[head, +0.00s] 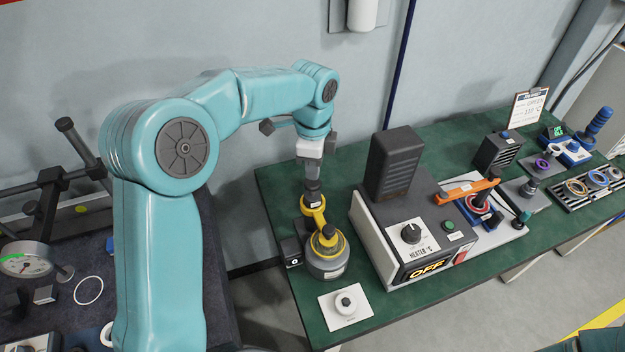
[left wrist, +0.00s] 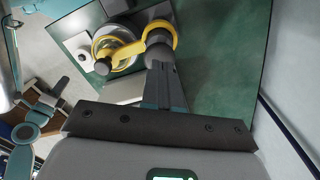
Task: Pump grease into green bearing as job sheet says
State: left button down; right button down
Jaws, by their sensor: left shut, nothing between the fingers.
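The grease pump (head: 326,262) is a grey pot with a yellow collar and a yellow lever (head: 316,212). It stands on the left part of the green bench. My left gripper (head: 313,182) points down at the lever's raised end, shut and empty. In the left wrist view, its closed fingers (left wrist: 164,88) reach to a dark knob ringed by the yellow lever (left wrist: 130,50); whether they touch is unclear. The job sheet (head: 527,108) on a clipboard reads GREEN and 110 °C. I cannot pick out a green bearing for certain. My right gripper is out of view.
A small black box (head: 290,252) showing 0 stands beside the pump. A white plate with a knob (head: 346,303) lies in front. The heater (head: 410,235), its display reading OFF, stands right of the pump. Coloured rings sit in a rack (head: 590,186) farther right.

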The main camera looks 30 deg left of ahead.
aim_at(312, 182)
pick_arm(q)
jog(key=shift+s, duration=0.1)
dwell(0.3)
jog(key=shift+f, duration=0.15)
jog(key=shift+f+b, duration=1.2)
jog(key=shift+f, duration=0.55)
jog(key=shift+r, duration=0.1)
notch_tip(312, 182, up, 4)
jog(key=p, duration=0.3)
jog(key=shift+p, duration=0.3)
jog(key=shift+f, duration=0.2)
